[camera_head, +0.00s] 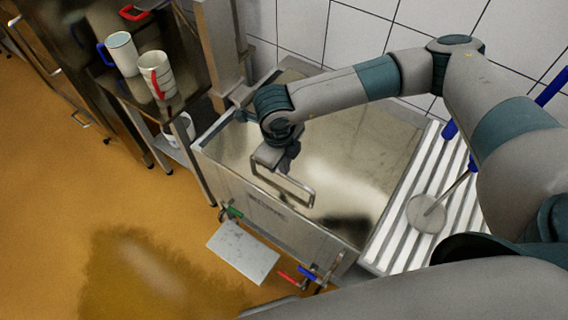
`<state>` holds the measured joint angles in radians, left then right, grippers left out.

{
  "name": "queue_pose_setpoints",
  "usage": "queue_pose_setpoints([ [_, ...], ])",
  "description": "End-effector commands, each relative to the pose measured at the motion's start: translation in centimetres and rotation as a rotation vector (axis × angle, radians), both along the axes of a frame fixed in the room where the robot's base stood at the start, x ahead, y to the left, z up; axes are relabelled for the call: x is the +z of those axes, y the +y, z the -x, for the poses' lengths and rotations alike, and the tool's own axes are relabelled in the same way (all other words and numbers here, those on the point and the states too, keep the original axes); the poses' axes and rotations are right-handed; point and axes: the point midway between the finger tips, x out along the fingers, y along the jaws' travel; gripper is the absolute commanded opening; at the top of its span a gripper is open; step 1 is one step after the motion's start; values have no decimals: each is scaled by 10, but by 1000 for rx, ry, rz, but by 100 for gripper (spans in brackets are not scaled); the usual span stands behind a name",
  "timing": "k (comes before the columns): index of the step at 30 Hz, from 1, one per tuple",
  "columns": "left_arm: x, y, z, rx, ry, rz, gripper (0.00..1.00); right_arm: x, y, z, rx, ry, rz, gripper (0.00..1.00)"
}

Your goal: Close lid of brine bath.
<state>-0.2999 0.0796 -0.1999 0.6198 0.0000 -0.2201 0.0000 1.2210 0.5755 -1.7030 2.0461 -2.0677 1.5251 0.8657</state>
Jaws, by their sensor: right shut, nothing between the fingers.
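The brine bath is a steel tank (270,205) standing against the tiled wall. A flat, shiny steel lid (350,145) appears to lie level across its top; I cannot tell whether its edges sit fully on the rim. A rectangular loop handle (285,188) shows near the front edge. My right gripper (289,163) reaches in from the right and points down just behind the handle. It is shut with nothing in it, and I cannot tell whether it touches the handle or lid. My left gripper is not in view.
A white slatted rack (392,228) with a round metal disc tool (427,213) adjoins the bath on the right. Cups (122,54) stand on a shelf at upper left. A small metal plate (243,252) and coloured valves (308,273) are in front. The left floor is open.

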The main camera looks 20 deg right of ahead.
Motion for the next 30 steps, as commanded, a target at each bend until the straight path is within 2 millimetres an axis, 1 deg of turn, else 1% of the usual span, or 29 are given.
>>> queue_pose_setpoints([
  [19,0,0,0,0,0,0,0,0,0,0,0,0,0,0],
  [20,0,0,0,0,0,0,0,0,0,0,0,0,0,3],
  [21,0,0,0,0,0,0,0,0,0,0,0,0,0,13],
  [23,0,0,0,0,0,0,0,0,0,0,0,0,0,27],
  [24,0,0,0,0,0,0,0,0,0,0,0,0,0,31],
  [30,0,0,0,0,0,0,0,0,0,0,0,0,0,31],
])
